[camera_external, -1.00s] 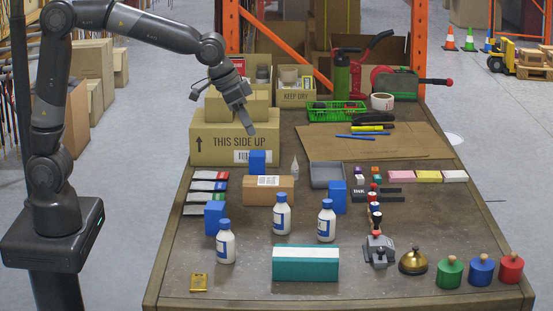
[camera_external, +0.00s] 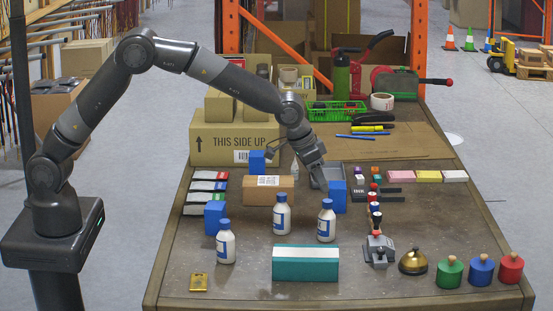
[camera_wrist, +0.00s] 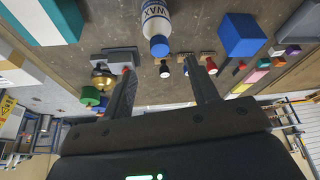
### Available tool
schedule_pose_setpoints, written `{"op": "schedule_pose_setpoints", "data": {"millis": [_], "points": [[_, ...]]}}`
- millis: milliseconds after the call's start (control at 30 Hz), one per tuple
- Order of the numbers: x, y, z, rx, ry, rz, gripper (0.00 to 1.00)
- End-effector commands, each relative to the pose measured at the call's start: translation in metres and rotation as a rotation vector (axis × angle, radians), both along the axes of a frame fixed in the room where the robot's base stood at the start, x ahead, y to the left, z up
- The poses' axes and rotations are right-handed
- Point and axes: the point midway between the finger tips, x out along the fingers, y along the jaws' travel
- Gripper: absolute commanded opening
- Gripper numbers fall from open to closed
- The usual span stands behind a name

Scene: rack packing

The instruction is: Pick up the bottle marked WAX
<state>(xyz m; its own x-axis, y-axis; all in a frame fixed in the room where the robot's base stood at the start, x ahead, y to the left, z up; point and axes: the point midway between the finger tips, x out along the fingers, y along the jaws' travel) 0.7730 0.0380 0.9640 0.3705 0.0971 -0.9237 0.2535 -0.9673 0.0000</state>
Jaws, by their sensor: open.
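The bottle marked WAX (camera_wrist: 157,28) shows in the wrist view, a white bottle with a blue cap and blue lettering, its cap towards my gripper (camera_wrist: 162,68). My fingers are apart with nothing between them. The right-hand one of several similar bottles (camera_external: 326,223) in the external view appears to be this one, judging by its neighbours; its label is too small to read there. It stands upright on the table. In that view my gripper (camera_external: 319,181) is above and behind it, close to a blue box (camera_external: 338,196).
Two more white bottles, a middle one (camera_external: 281,216) and a left one (camera_external: 225,245), stand nearby. A teal-and-white box (camera_external: 305,266) lies in front. A stamp row, a grey device (camera_external: 380,250) and a brass bell (camera_external: 412,262) are to the right. A cardboard box (camera_external: 268,191) lies left.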

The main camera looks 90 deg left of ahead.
Motion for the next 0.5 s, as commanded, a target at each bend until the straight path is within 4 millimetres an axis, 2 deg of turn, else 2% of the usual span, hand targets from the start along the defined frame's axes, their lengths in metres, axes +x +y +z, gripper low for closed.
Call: {"op": "schedule_pose_setpoints", "data": {"millis": [100, 367, 500], "points": [[0.007, 0.002, -0.019, -0.001, 0.002, 0.000, 0.54], [0.014, 0.004, -0.039, -0.001, 0.002, 0.000, 0.54], [0.022, 0.006, -0.059, 0.001, 0.003, -0.001, 0.54]]}}
